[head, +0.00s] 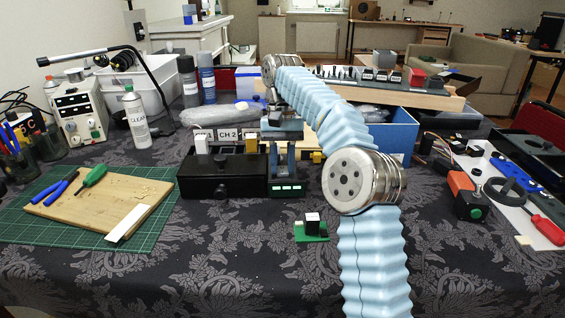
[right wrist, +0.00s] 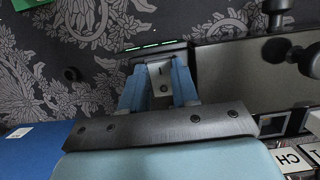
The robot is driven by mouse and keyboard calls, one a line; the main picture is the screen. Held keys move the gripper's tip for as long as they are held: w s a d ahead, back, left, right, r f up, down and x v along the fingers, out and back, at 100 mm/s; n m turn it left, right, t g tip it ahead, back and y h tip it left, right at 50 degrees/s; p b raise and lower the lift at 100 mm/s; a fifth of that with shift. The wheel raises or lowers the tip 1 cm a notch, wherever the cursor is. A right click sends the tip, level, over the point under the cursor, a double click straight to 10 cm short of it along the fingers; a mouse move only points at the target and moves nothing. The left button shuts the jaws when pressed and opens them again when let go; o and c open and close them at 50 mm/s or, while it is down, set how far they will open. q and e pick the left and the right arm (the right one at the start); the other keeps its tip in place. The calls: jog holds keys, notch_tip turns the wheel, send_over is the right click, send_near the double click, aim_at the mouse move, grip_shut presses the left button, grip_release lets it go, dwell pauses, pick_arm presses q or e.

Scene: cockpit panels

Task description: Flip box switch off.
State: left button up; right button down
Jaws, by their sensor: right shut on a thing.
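The box switch (head: 287,188) is a small black unit with a row of lit green marks on its front, at the right end of a long black box. It also shows in the right wrist view, with its green-lit edge (right wrist: 157,46) beyond my fingers. My right gripper (head: 281,158) comes down on the unit from behind. In the right wrist view its two blue fingers (right wrist: 158,82) are shut on a pale grey switch piece (right wrist: 160,76) with a dark round spot. The fingers hide the sides of this piece. My left gripper is not in view.
The long black box (head: 222,178) with CH labels stands directly left of the switch unit. A small green circuit board (head: 311,232) lies in front. A wooden board (head: 97,201) on a green mat lies left, a red-and-black button box (head: 467,196) right. The front cloth is mostly clear.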

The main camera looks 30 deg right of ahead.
jog(key=shift+r, duration=0.1)
jog(key=c, duration=1.1)
grip_release()
